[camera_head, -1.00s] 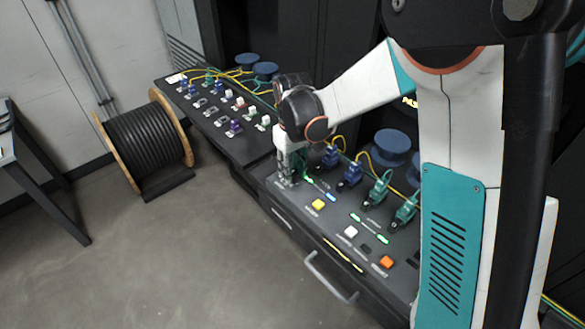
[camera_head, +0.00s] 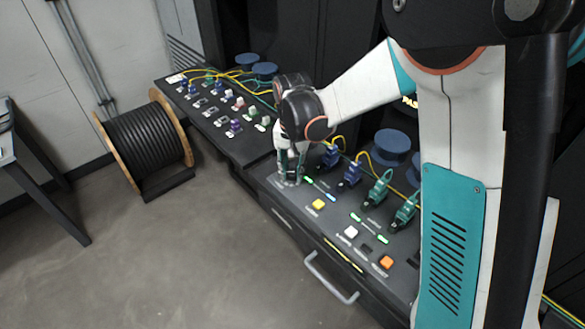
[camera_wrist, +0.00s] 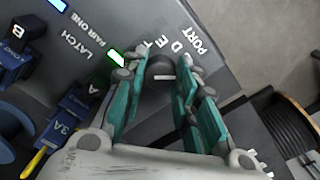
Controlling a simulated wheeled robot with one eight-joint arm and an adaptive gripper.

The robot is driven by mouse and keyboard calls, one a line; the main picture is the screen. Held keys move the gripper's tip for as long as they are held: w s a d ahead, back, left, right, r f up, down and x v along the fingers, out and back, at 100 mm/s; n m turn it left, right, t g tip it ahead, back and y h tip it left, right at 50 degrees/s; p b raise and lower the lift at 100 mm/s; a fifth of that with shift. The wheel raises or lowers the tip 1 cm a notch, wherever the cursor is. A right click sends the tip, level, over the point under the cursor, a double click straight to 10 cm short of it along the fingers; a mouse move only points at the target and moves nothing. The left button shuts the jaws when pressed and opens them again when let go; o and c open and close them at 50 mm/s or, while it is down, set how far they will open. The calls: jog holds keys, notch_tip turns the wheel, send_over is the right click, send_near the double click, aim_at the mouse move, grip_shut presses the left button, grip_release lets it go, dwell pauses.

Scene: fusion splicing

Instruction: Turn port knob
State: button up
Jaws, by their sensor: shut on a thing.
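The port knob (camera_wrist: 160,72) is a dark round knob with a light index line, beside lettering that reads "PORT" and, in part, "DET". In the wrist view it sits between the fingertips of my gripper (camera_wrist: 163,64). The teal and grey fingers are closed around its sides. In the head view my gripper (camera_head: 290,174) points down at the near left corner of the console (camera_head: 285,205). The knob is hidden there by the fingers.
A yellow button (camera_head: 318,204), a white button (camera_head: 351,232) and an orange button (camera_head: 386,262) lie nearer the front. A cable spool (camera_head: 147,146) stands on the floor.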

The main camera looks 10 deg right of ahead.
aim_at(292, 172)
jog(key=shift+m, duration=0.5)
jog(key=o, duration=1.1)
notch_tip(292, 172, up, 12)
jog(key=shift+r, duration=0.1)
